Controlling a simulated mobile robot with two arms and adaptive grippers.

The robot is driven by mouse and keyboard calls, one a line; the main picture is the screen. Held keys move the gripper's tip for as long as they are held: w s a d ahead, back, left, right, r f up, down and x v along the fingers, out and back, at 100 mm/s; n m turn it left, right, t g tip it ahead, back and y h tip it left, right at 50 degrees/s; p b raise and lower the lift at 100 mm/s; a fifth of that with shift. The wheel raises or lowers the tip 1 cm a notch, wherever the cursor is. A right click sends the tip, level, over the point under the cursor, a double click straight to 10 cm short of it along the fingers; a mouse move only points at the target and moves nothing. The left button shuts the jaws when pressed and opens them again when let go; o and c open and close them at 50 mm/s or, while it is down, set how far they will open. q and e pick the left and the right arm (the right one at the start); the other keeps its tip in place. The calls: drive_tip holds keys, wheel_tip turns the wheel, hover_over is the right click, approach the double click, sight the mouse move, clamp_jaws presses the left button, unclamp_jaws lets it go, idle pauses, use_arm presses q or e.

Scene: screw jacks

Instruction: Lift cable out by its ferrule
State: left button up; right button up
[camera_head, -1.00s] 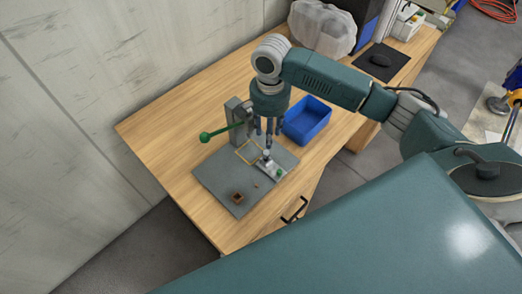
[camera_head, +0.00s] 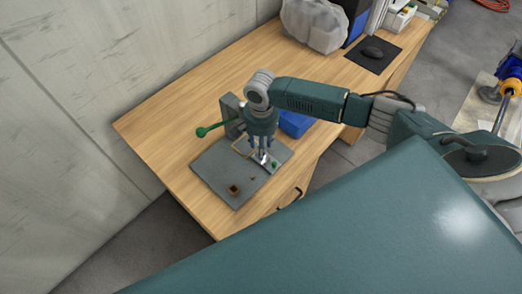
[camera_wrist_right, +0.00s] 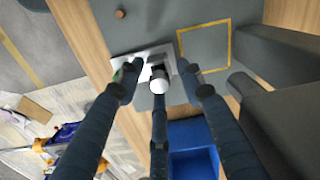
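My right gripper (camera_head: 262,154) points down over the silver fixture at the right side of the grey base plate (camera_head: 213,172). In the right wrist view its dark blue fingers (camera_wrist_right: 160,78) are spread, with gaps between them. A pale, round-topped metal piece (camera_wrist_right: 159,85) stands between the fingertips; I cannot tell if it is the ferrule, or if a finger touches it. The silver fixture (camera_wrist_right: 146,59) lies beneath it, with a green part near the left finger. No cable can be made out. My left gripper is not in view.
A grey press column (camera_head: 230,107) with a green-knobbed lever (camera_head: 202,132) stands behind the plate. A blue bin (camera_head: 295,124) is just behind my gripper. The wooden table (camera_head: 165,120) is clear on the left.

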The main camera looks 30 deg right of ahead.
clamp_jaws()
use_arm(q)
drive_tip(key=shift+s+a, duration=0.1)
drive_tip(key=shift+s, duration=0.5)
use_arm(e)
drive_tip(key=shift+r, duration=0.1)
use_arm(q)
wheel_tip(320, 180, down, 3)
drive_tip(key=b, duration=0.2)
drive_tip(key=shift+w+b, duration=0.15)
drive_tip(key=shift+b, duration=0.25)
use_arm(e)
wheel_tip(320, 180, up, 20)
use_arm(q)
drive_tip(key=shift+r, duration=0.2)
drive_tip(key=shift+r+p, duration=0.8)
drive_tip(key=shift+p, duration=0.1)
